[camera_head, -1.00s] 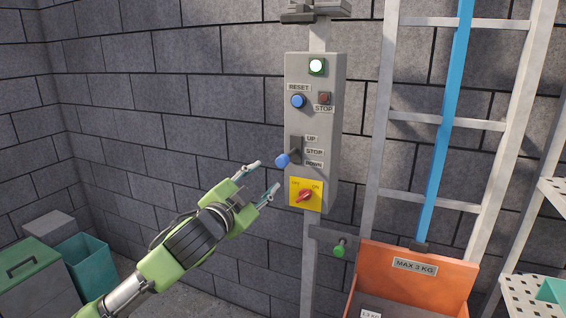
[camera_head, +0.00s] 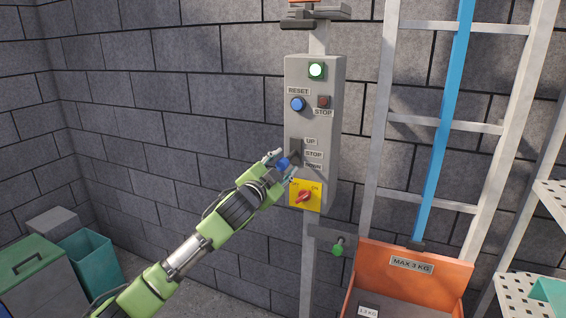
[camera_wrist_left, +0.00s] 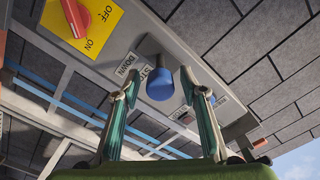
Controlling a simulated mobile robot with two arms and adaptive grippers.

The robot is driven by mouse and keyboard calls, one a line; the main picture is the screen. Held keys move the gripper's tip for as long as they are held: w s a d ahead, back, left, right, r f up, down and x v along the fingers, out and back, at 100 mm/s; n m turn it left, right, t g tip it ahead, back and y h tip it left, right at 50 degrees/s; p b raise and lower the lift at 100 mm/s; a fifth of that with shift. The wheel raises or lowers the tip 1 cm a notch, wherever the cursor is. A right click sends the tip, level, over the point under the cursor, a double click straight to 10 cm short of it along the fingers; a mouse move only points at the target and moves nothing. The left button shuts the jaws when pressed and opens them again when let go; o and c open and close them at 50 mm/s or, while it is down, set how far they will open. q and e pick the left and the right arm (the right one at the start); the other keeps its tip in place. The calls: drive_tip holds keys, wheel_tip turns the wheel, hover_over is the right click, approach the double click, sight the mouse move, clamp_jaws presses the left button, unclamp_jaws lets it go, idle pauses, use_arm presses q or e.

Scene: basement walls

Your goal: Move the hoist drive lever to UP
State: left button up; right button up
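The hoist drive lever, a blue ball knob (camera_head: 283,164) on a short stem, sticks out of a dark slot on the grey control box (camera_head: 330,130). Labels UP, STOP and DOWN run down beside the slot. In the left wrist view the knob (camera_wrist_left: 159,84) stands in front of the STOP label, with DOWN to its left. My left gripper (camera_head: 282,165) is at the lever, one finger on each side of the knob. In the left wrist view its fingers (camera_wrist_left: 163,108) are spread, with gaps to the knob. My right gripper is not in view.
The box also carries a lit green-rimmed lamp (camera_head: 316,71), a blue RESET button (camera_head: 298,104), a red STOP button (camera_head: 323,101) and a red rotary switch (camera_head: 304,196) just below the lever. An orange bin (camera_head: 433,268) marked MAX 3 KG hangs lower right by the ladder-like rails.

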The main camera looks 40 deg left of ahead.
use_arm(q)
clamp_jaws()
